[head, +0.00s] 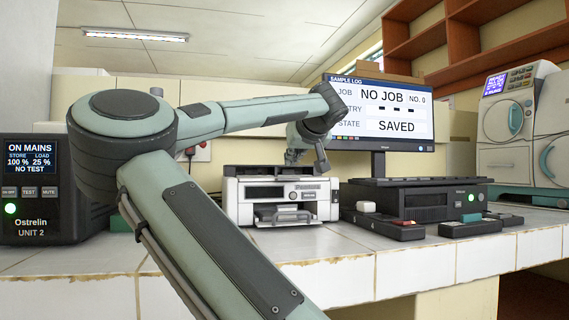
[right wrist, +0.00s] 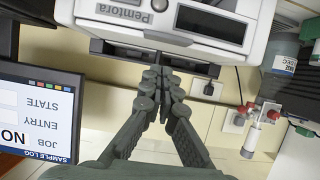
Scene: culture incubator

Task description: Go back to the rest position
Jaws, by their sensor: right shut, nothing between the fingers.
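My right arm rises from the bottom of the head view, bends at the left and reaches right across the counter. Its gripper (head: 306,155) hangs above the white printer-like device (head: 238,205), left of the monitor. In the right wrist view the fingers (right wrist: 158,78) are together with nothing between them. The device, marked Pemtora (right wrist: 215,12), shows upside down beyond the fingertips; I cannot tell the exact gap. My left gripper is not in view.
The monitor (head: 398,140) reads NO JOB and SAVED. Below it are a black unit (head: 425,205) and small black trays (head: 470,229). A dark power unit (head: 38,200) stands at left, a large analyser (head: 515,130) at right. The counter front (head: 330,250) is clear.

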